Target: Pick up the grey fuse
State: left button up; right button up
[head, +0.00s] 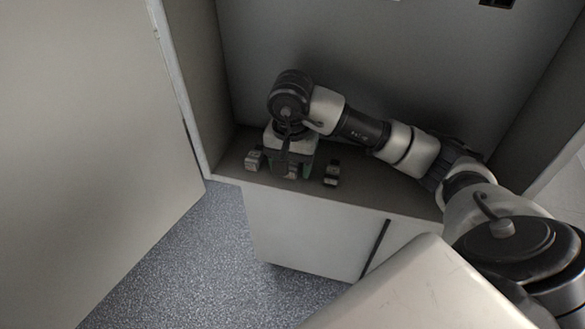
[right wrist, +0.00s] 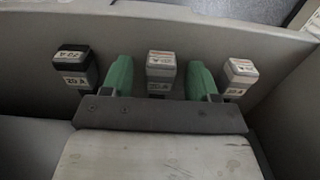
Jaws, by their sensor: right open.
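The grey fuse (right wrist: 160,66) stands upright with a white label in the middle of the right wrist view. My right gripper (right wrist: 158,78) is open, with one green finger on each side of the fuse. A gap shows between each finger and the fuse, so it is not gripped. In the head view my right gripper (head: 291,165) points down at the shelf and largely hides the grey fuse. My left gripper is not in view.
A black fuse (right wrist: 75,68) and a whiter fuse (right wrist: 239,76) flank the fingers. In the head view the black fuse (head: 331,173) is right and the whiter fuse (head: 254,160) left. The cabinet shelf (head: 380,198) is clear further right. An open door (head: 90,150) stands left.

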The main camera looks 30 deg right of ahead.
aim_at(291, 166)
jog(key=shift+w+d, duration=0.1)
jog(key=shift+c, duration=1.2)
jog(key=c, duration=0.7)
notch_tip(291, 166, up, 10)
jog(key=p, duration=0.5)
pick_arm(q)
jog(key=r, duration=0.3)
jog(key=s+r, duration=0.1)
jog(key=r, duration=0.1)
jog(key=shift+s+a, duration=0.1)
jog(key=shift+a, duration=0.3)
